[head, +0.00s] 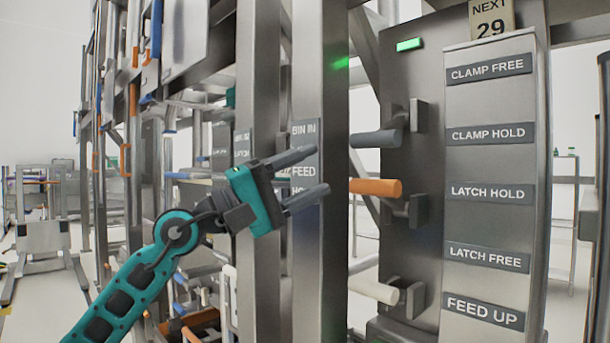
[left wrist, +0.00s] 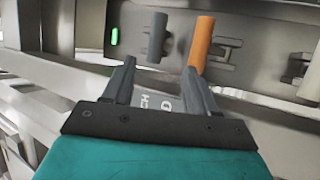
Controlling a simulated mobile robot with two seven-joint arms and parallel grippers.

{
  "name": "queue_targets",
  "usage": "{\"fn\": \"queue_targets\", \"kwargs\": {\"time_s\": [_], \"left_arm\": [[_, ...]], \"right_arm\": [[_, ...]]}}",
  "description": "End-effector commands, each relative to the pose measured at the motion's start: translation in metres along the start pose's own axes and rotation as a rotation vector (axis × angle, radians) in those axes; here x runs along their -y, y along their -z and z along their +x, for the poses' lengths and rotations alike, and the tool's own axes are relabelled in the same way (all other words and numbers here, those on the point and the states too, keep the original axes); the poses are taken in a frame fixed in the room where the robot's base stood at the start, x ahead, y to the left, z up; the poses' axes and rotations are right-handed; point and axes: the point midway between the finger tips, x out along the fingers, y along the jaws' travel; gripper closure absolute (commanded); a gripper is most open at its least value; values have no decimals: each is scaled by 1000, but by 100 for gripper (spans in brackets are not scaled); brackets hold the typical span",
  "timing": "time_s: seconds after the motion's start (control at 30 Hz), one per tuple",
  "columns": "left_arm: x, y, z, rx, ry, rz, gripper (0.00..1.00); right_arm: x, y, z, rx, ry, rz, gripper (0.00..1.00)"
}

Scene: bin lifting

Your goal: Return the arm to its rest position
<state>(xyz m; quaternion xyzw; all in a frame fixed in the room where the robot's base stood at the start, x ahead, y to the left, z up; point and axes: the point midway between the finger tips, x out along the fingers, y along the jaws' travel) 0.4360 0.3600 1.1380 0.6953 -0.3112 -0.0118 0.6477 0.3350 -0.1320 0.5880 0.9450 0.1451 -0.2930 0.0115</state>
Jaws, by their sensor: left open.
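My left gripper (head: 308,173) is open and empty, in the middle of the head view. Its teal arm comes in from the lower left. The two grey fingers point right toward a dark panel with handles. In the left wrist view the open fingers (left wrist: 156,80) point toward a grey handle (left wrist: 157,38) and an orange handle (left wrist: 201,42). I see no contact with either handle. In the head view the grey handle (head: 376,139) is above the orange handle (head: 376,187), and a white handle (head: 374,290) is lowest. My right gripper is not in view.
A labelled column (head: 490,220) with CLAMP, LATCH and FEED UP plates stands at the right. A metal post (head: 318,250) is close by the gripper. A green light (head: 409,44) glows on the dark panel. Metal racks fill the left background.

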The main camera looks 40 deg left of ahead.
Motion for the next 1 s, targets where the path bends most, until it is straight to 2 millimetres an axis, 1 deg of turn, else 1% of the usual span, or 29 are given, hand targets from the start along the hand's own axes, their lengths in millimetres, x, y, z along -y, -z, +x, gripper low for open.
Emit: {"fn": "queue_targets", "kwargs": {"time_s": [0.63, 0.73, 0.77, 0.87, 0.97, 1.0], "left_arm": [[0, 0, 0, 0, -1, 0, 42], [7, -1, 0, 4, -5, -60, 42], [13, -3, 1, 8, -9, -113, 42], [48, -11, 0, 21, -33, -440, 42], [102, -22, -6, 7, -81, -978, 42], [126, -26, -11, -13, -107, -1217, 42]], "right_arm": [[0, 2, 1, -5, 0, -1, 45], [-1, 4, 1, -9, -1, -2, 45], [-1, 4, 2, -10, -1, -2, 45], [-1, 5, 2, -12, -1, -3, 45], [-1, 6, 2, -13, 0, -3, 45], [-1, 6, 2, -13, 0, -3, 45]]}}
